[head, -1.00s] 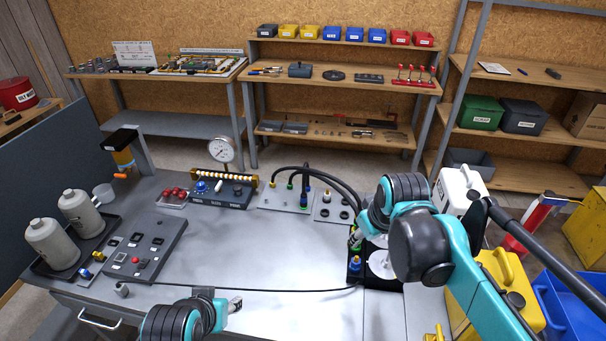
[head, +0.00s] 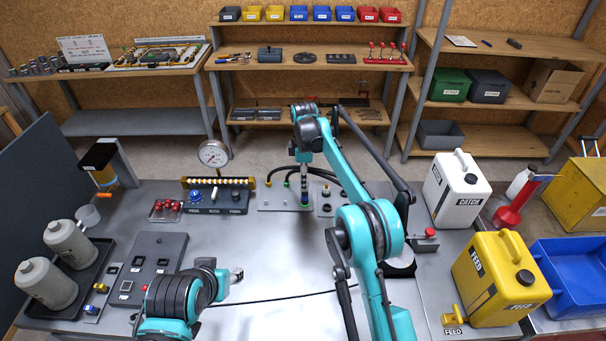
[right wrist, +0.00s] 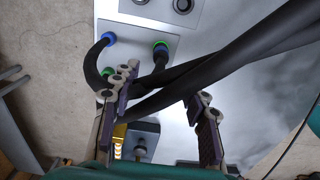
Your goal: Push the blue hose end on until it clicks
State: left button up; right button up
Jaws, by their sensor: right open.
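In the right wrist view, a black hose with a blue band (right wrist: 161,52) stands at a green-ringed port on the light panel (right wrist: 140,40). Another black hose has a blue collar (right wrist: 108,38) at the panel's left, and a green collar (right wrist: 107,72) shows below it. I cannot tell whether either blue end is fully seated. My right gripper (right wrist: 165,95) is open, its fingers apart, with black hose passing between and behind them. In the head view, the right gripper (head: 304,180) points down over the hose panel (head: 270,198). My left gripper (head: 236,275) is low over the table; its jaw gap is unclear.
A gauge (head: 213,155) and a block with a blue knob (head: 215,199) stand left of the panel. A white CATCH can (head: 457,190) and a yellow FEED can (head: 500,280) stand at the right. The middle of the table (head: 265,245) is mostly clear.

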aim_at(304, 194)
notch_tip(304, 194, down, 8)
jog(key=shift+r+b, duration=0.1)
jog(key=shift+b, duration=0.75)
grip_shut()
